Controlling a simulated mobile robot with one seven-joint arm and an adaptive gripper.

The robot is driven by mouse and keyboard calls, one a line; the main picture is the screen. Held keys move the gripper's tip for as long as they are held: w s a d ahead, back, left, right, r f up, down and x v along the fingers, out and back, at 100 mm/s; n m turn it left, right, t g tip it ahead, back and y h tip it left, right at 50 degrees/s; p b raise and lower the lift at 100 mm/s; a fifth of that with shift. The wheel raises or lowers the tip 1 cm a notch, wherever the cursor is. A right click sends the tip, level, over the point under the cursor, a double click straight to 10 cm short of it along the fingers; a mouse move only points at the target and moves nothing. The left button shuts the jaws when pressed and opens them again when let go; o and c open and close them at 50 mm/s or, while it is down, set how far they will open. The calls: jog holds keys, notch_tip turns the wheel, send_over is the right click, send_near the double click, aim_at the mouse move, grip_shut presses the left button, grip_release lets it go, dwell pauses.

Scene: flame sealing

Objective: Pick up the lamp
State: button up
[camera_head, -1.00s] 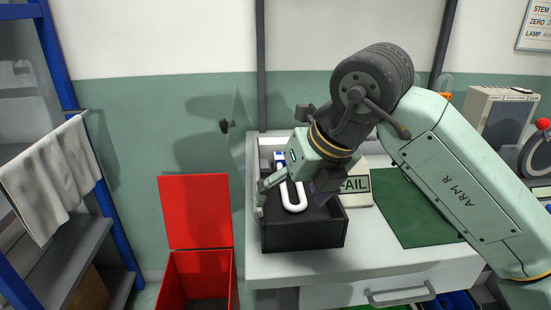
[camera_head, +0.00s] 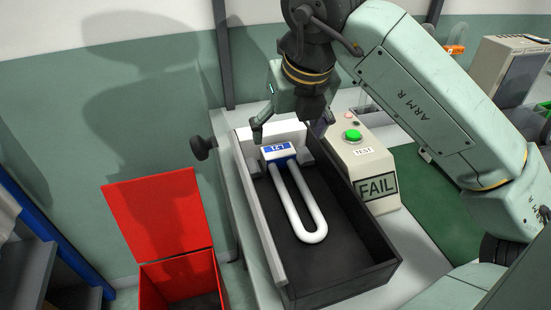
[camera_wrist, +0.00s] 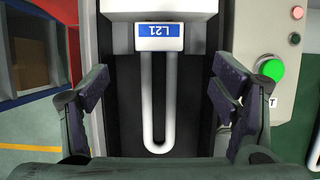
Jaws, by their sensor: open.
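The lamp is a white U-shaped tube (camera_head: 310,228) with a white base bearing a blue label (camera_head: 277,148). It lies in a black open-topped box, its base at the box's far end against a white block. In the wrist view the lamp's tube (camera_wrist: 158,125) runs down the middle, labelled L21, between the two fingers. My gripper (camera_wrist: 158,95) is open, with dark pads on either side of the lamp and not touching it. In the head view my gripper (camera_head: 285,128) is above the far end of the box, near the lamp's base; its far finger is partly hidden.
The black box (camera_head: 352,282) has raised walls around the lamp. A tester with a green button (camera_head: 353,135) and a FAIL sign (camera_head: 377,187) stands close on its right. A red open bin (camera_head: 165,225) is at the left. A dark knob (camera_head: 203,147) sticks out beside the box.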

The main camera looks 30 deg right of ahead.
aim_at(281, 155)
jog(key=x, duration=0.3)
jog(key=shift+f+p, duration=0.3)
jog(key=shift+p+x, duration=1.15)
jog(key=shift+x, duration=1.7)
jog(key=shift+w+a, duration=0.1)
jog(key=shift+w, duration=0.05)
jog(key=shift+r, duration=0.1)
jog(key=c, duration=1.3)
